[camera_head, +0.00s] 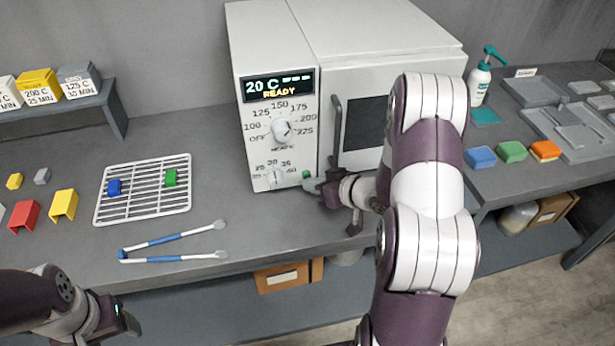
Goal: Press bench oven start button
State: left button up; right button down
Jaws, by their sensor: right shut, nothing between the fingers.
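The white bench oven (390,40) stands on the grey bench with its control panel facing me. Its display (278,87) reads 20 C and READY. Below are a temperature knob (281,130) and a minutes knob (275,175). The green start button (306,175) is at the panel's lower right. My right gripper (318,187) is shut and empty, its tip beside the green button; I cannot tell whether it touches. My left gripper (128,322) is low at the left, away from the oven, its jaw opening unclear.
A white wire rack (143,206) holds a blue and a green piece. Blue-handled tongs (172,240) lie in front of it. Red and yellow pieces sit at the left. A pump bottle (480,80), coloured blocks and grey trays (530,92) are at the right. The oven door handle (336,130) is near my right wrist.

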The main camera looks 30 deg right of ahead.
jog(key=shift+w, duration=0.1)
dwell(0.5)
jog(key=shift+s+a, duration=0.2)
jog(key=shift+s, duration=0.65)
jog(key=shift+s+a+p, duration=0.2)
jog(key=shift+s, duration=0.6)
jog(key=shift+s+a+p, duration=0.15)
jog(key=shift+s, duration=0.65)
jog(key=shift+s+a+p, duration=0.2)
jog(key=shift+s, duration=0.6)
